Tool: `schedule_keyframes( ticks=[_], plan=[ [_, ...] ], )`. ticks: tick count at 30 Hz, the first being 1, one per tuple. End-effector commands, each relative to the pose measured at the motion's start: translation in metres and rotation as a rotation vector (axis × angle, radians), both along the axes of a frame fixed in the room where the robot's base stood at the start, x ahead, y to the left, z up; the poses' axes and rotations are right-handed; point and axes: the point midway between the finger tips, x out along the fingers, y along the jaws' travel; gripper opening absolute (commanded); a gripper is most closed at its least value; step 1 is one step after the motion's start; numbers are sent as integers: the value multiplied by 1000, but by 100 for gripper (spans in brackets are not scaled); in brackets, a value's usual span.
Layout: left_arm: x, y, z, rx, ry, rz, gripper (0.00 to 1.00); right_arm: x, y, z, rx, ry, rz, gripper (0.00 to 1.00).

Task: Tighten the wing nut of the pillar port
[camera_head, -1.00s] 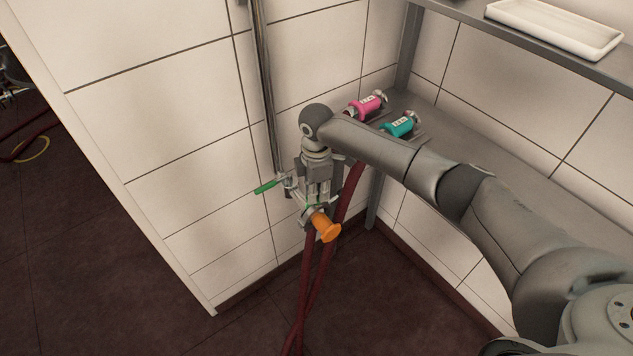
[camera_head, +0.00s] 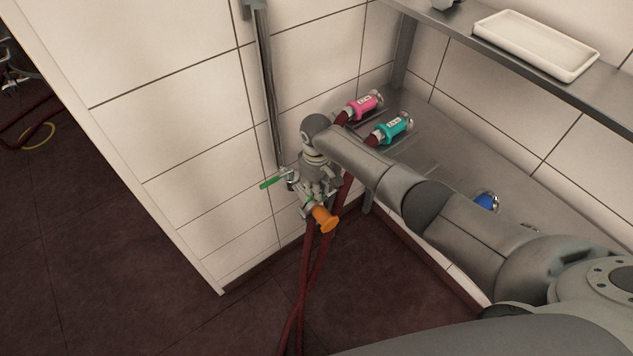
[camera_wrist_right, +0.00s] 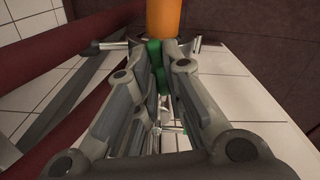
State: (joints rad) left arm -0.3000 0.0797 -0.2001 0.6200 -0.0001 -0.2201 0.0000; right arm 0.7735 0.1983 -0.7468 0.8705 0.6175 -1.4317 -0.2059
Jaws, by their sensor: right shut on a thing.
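My right gripper (camera_head: 314,198) is at the pillar port, at the lower end of the metal pillar pipe (camera_head: 268,95) by the tiled wall. In the right wrist view its fingers (camera_wrist_right: 155,75) are closed around a small green part (camera_wrist_right: 154,52), which I take to be the wing nut. An orange fitting (camera_head: 325,219) sits just beyond the fingers and also shows at the top of the right wrist view (camera_wrist_right: 163,18). A green lever (camera_head: 271,182) sticks out to the left of the pipe. The gripper hides most of the port. My left gripper is not in view.
Dark red hoses (camera_head: 305,285) hang from the port area to the floor. A pink coupling (camera_head: 364,105), a teal coupling (camera_head: 394,128) and a blue one (camera_head: 487,202) are on the grey lower shelf (camera_head: 445,165). A white tray (camera_head: 535,44) stands on the upper shelf.

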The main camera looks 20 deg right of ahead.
Motion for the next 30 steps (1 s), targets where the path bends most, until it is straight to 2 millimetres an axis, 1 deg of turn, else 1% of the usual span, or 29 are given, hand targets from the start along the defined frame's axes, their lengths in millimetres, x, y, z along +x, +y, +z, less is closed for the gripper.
schedule_keyframes(
  ticks=[1, 12, 30],
  plan=[
    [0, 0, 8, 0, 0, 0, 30, 0, 1, 4, 1, 2, -47, 0],
    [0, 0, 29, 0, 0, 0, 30, 0, 1, 3, 1, -1, -397, 0],
    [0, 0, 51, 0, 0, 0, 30, 1, 1, 3, 4, -6, -966, 0]
  ],
)
